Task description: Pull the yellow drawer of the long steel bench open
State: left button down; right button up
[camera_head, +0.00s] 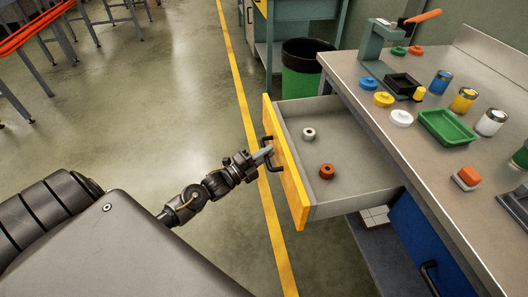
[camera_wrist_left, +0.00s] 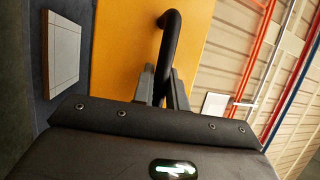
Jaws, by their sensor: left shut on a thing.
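The yellow drawer (camera_head: 288,168) of the long steel bench (camera_head: 465,110) stands well out from the bench, its grey inside showing. A white ring-shaped part (camera_head: 308,133) and an orange-brown one (camera_head: 326,171) lie in it. My left gripper (camera_head: 266,153) is at the drawer's front, shut on its black handle (camera_head: 271,166). In the left wrist view the handle (camera_wrist_left: 170,45) rises from between the fingers (camera_wrist_left: 159,85), in front of the yellow front panel (camera_wrist_left: 125,45). My right gripper is not in view.
A blue drawer (camera_head: 412,235) with a black handle sits below in the bench. A green bin (camera_head: 301,80) with a black top stands behind the open drawer. Jars, lids and a green tray (camera_head: 447,127) are on the bench top. The floor left of the drawer is clear.

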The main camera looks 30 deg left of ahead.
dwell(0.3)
pick_arm(q)
jog(key=c, duration=1.4)
grip_release()
